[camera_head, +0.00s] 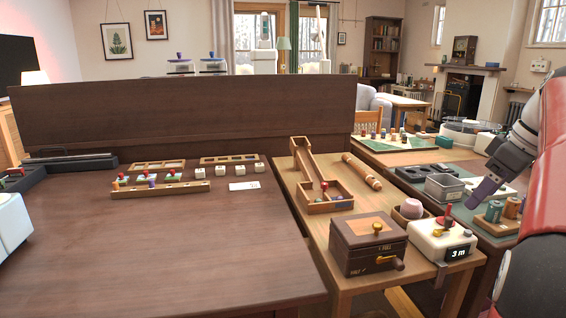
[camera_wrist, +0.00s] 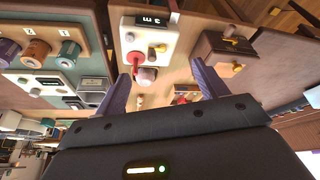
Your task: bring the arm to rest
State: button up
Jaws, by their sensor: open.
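My gripper (camera_head: 478,200) is at the right of the head view, held up in the air over the right-hand tables. Its dark grey hand angles down to the left, and a purple finger shows. In the wrist view my gripper (camera_wrist: 160,88) shows two purple fingers spread apart with nothing between them. Beyond the fingers are the white device (camera_wrist: 135,40) with a red lever and the dark wooden box (camera_wrist: 222,52). The wrist view is turned, so the devices appear upside down. The rest of my arm is partly cut off by the right edge of the head view.
The white device (camera_head: 425,243) reading "3 m" and the wooden box (camera_head: 368,250) stand on the light wooden table (camera_head: 308,232). A metal tin (camera_head: 444,188) and a spool holder (camera_head: 500,222) lie near my gripper. The brown table (camera_head: 180,260) has a wide clear front.

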jog(key=s+a+f+m+h, duration=0.15)
jog(key=s+a+f, duration=0.25)
jog(key=a, duration=0.5)
jog(key=s+a+f+m, duration=0.2)
jog(key=s+a+f, duration=0.15)
jog(key=a, duration=0.55)
jog(key=s+a+f+m+t, duration=0.1)
jog(key=s+a+f, duration=0.3)
jog(key=f, duration=0.2)
jog(key=s+a+f+m, duration=0.1)
jog(key=s+a+f, duration=0.3)
jog(key=s+f, duration=0.1)
jog(key=shift+s+f+t+h, duration=0.25)
jog(key=shift+f+t+h, duration=0.15)
jog(key=shift+f, duration=0.4)
jog(key=shift+a+m, duration=0.1)
jog(key=shift+m, duration=0.15)
